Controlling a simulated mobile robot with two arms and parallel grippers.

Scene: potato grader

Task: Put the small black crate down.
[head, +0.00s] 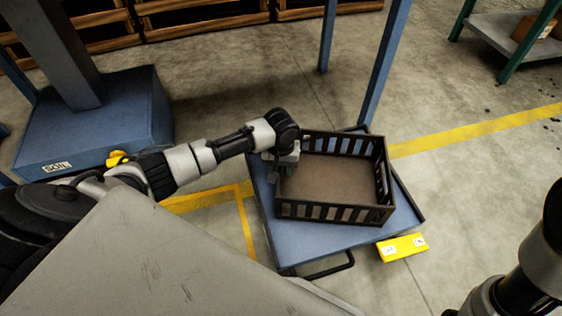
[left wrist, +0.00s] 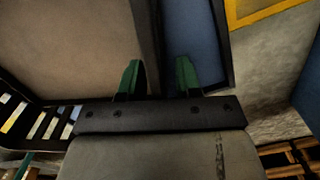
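The small black crate (head: 335,213) has slatted walls and a brown floor. In the head view it appears to rest upright on the blue top of a cart (head: 315,248), turned slightly relative to it. My left gripper (head: 287,160) is at the crate's left wall. In the left wrist view, the crate wall (left wrist: 147,35) runs between the two green fingertips of the left gripper (left wrist: 160,78). The fingers stand apart, with a visible gap between the wall and the right finger. My right arm shows at the lower right of the head view, but its gripper is not visible.
A yellow label block (head: 401,247) is at the cart's front right edge, beside a dark handle (head: 328,270). Blue posts (head: 385,60) rise behind the cart. A blue machine base (head: 95,125) stands at left. A green-legged table (head: 500,35) is at back right. Floor at right is open.

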